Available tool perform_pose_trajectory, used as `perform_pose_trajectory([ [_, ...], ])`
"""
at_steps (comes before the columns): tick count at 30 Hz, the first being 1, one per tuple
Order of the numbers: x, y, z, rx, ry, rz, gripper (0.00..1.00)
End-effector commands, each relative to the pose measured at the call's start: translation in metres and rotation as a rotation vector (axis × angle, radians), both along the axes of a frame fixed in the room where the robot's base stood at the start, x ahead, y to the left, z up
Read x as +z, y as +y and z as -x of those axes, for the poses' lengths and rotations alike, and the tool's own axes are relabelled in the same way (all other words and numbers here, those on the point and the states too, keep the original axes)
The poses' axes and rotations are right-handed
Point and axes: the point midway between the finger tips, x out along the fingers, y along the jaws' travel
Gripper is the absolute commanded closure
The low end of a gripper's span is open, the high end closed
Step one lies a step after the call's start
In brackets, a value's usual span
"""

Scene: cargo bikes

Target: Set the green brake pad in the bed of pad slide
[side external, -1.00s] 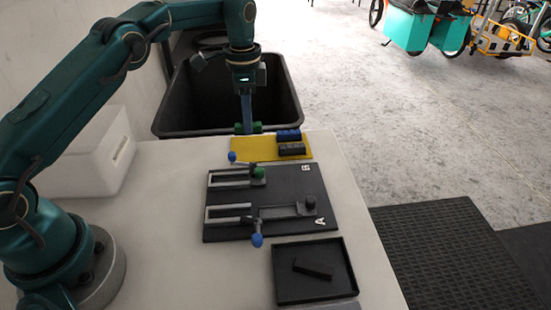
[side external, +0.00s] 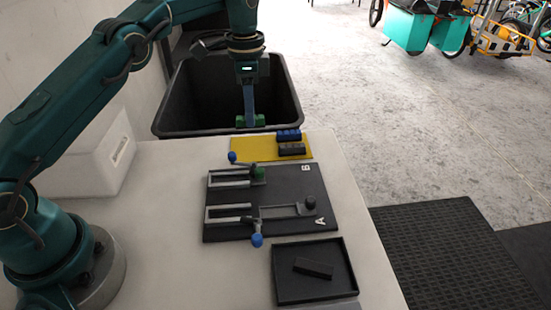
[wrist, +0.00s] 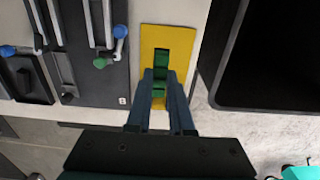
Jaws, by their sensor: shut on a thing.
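My gripper (side external: 250,121) is shut on the green brake pad (side external: 261,120) and holds it at the far edge of the table, by the black bin. In the wrist view the green pad (wrist: 158,88) is between my fingertips (wrist: 160,85), above the yellow plate. The dark slide board (side external: 280,185) lies nearer the camera, with two slides marked A and B. Slide B has a green knob (side external: 260,173) and a blue-tipped lever (side external: 232,157). Slide A has a dark knob (side external: 310,202) and a blue-tipped lever (side external: 257,240). My gripper is apart from the board.
The yellow plate (side external: 245,150) bears a blue pad (side external: 289,135) and a dark pad (side external: 291,149). A black tray (side external: 283,292) with a dark bar (side external: 313,268) stands at the front. A deep black bin (side external: 290,100) adjoins the far table edge. A white box (side external: 90,165) stands at left.

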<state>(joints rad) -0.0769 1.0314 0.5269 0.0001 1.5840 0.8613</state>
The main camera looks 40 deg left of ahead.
Motion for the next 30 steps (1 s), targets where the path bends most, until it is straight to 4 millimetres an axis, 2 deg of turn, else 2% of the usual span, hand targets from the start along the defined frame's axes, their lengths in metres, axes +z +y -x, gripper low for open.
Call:
perform_pose_trajectory([
  [5, 0.003, -0.044, 0.012, -0.01, 0.001, 0.0, 1.0],
  [9, 0.004, -0.087, 0.034, -0.012, 0.001, 0.0, 1.0],
  [15, 0.002, -0.133, 0.071, -0.009, 0.0, 0.0, 1.0],
  [21, 0.0, -0.154, 0.096, -0.004, -0.001, 0.0, 1.0],
  [30, -0.011, -0.158, 0.103, 0.0, 0.001, -0.001, 1.0],
])
